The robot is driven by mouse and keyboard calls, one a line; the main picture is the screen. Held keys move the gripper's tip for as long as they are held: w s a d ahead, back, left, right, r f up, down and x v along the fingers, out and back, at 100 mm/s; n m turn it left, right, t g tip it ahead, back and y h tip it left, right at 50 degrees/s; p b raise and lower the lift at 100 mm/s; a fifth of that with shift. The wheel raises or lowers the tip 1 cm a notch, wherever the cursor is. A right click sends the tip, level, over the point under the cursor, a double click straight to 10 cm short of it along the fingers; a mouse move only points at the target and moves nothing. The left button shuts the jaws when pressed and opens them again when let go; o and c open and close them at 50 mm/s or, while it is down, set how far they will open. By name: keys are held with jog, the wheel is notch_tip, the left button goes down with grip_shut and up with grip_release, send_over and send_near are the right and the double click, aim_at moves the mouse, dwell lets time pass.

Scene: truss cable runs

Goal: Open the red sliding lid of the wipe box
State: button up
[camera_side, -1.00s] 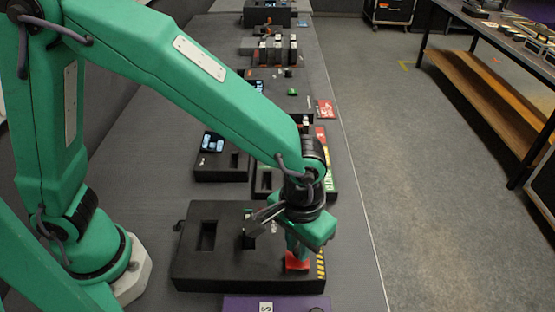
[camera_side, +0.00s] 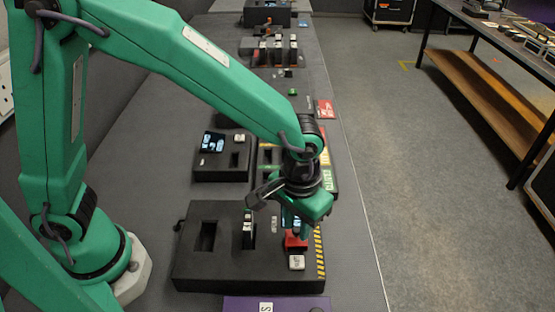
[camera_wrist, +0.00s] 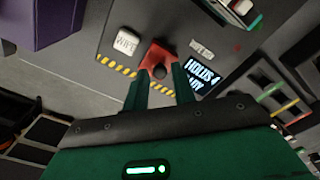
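The red sliding lid (camera_side: 296,241) is on the right part of a black console (camera_side: 235,268), just behind a white key that stands uncovered. In the wrist view the red lid (camera_wrist: 150,56) has a dark round knob (camera_wrist: 160,72) on it, and the white key (camera_wrist: 126,41) reads "WIPE". My gripper (camera_wrist: 158,78) is right at the lid, one green finger on each side of the knob. The fingers stand apart, with red showing between them and the knob. In the side view my gripper (camera_side: 300,234) partly hides the lid.
A lit screen (camera_wrist: 199,75) with text is beside the lid. Yellow-black striping (camera_side: 320,255) runs along the console's right edge. A slot with a standing part (camera_side: 248,229) and an empty recess (camera_side: 207,236) lie to the left. A purple box (camera_side: 275,303) stands in front.

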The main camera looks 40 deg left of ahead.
aim_at(296, 229)
jog(key=shift+o, duration=0.9)
jog(key=shift+r, duration=3.9)
jog(key=s+a+r+t, duration=0.2)
jog(key=s+a, duration=0.1)
jog(key=a, duration=0.5)
jog(key=s+a+r+t, duration=0.1)
jog(key=s+a+r, duration=0.2)
jog(key=a, duration=0.4)
jog(key=s+a+r+t, duration=0.2)
jog(key=s+a, duration=0.1)
jog(key=a, duration=0.5)
jog(key=shift+a+r+t, duration=0.3)
jog(key=shift+r, duration=0.05)
